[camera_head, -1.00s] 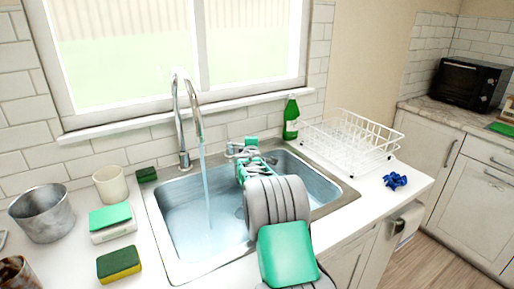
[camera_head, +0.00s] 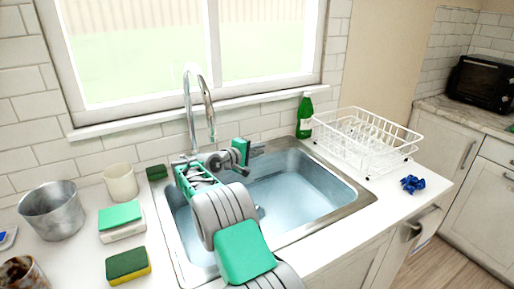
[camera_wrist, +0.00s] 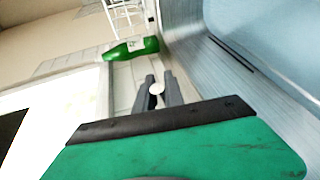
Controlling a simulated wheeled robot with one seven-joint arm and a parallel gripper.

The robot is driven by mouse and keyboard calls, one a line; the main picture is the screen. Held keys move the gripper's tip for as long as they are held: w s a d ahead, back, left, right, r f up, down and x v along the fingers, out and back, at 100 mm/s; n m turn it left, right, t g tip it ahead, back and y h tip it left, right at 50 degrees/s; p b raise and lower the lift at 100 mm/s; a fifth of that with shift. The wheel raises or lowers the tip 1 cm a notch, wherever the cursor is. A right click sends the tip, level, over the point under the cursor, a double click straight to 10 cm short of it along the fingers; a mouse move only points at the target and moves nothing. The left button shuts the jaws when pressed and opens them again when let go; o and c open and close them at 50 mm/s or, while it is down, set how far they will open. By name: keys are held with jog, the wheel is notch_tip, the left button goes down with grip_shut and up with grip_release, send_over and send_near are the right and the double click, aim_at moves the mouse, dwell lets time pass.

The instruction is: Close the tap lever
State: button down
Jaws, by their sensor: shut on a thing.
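The tap (camera_head: 191,115) is a tall chrome gooseneck at the back left of the sink. No water stream shows from its spout. My gripper (camera_head: 258,151) is low over the back of the sink, to the right of the tap's base, with its fingers pointing right. In the wrist view my gripper's two dark fingers (camera_wrist: 159,78) have a small pale round piece (camera_wrist: 156,88) between them, which looks like the end of the tap lever. The lever is not clear in the head view, where my arm covers the area by the tap's base.
The sink basin (camera_head: 330,190) is open to the right of my arm. A green bottle (camera_head: 304,118) and a white dish rack (camera_head: 365,150) stand at the back right. A cup (camera_head: 120,183), metal pot (camera_head: 53,212) and sponges (camera_head: 127,264) are on the left counter.

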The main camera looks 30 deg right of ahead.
dwell(0.4)
jog(key=c, duration=1.4)
grip_release()
jog(key=shift+c, duration=0.2)
jog(key=v, duration=0.7)
jog(key=shift+a, duration=0.4)
